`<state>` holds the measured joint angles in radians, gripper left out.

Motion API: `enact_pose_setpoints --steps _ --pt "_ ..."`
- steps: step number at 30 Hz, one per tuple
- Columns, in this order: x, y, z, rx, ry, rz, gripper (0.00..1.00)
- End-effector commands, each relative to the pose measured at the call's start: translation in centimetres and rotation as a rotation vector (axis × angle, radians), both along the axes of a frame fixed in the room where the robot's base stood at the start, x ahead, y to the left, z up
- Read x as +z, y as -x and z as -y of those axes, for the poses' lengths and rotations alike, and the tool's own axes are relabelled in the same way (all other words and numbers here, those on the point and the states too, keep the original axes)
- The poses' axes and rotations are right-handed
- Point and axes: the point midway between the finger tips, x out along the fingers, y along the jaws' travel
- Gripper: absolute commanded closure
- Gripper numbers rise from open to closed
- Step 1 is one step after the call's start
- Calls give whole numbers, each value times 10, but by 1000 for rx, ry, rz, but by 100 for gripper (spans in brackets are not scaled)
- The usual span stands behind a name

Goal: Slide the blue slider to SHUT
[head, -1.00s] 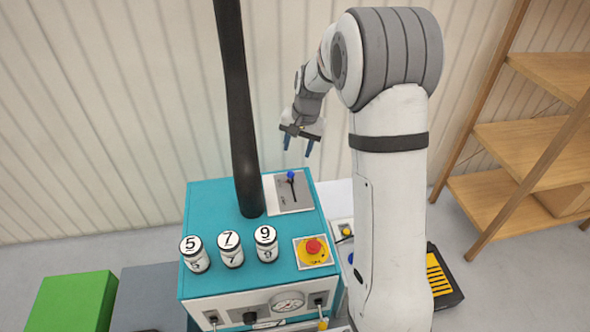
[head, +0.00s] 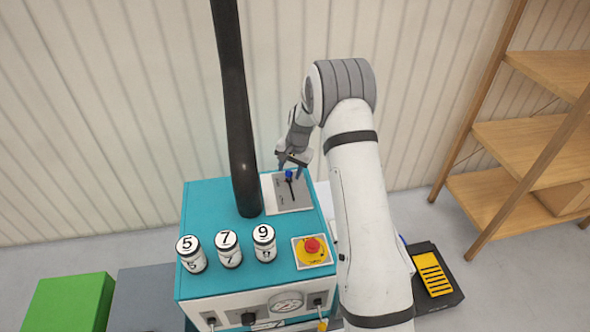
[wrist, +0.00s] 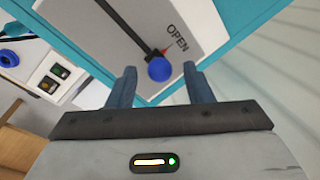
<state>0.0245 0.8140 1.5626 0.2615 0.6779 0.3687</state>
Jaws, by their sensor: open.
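The blue slider (head: 289,174) is a round blue knob on a grey plate (head: 281,195) at the back of the teal cabinet top. In the wrist view the knob (wrist: 160,69) sits at the end of a dark slot (wrist: 125,25), beside the printed word OPEN (wrist: 177,38) and a small red mark. My gripper (head: 288,171) is over the knob. In the wrist view its two blue-grey fingers (wrist: 161,88) are open, one on each side of the knob, with gaps between. The SHUT label is not readable.
A thick black hose (head: 238,120) rises just left of the plate. A wooden shelf (head: 520,145) is at right, and a green box (head: 72,302) at left.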

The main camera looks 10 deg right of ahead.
Motion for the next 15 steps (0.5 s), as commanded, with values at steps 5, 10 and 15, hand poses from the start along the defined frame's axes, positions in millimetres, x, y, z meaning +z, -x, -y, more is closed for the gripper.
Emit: enact_pose_setpoints --steps 5,10,15 --pt "-6 -1 -1 0 0 0 54" --pt "-5 -1 -1 1 0 0 54" --pt "-5 -1 -2 1 0 0 68"
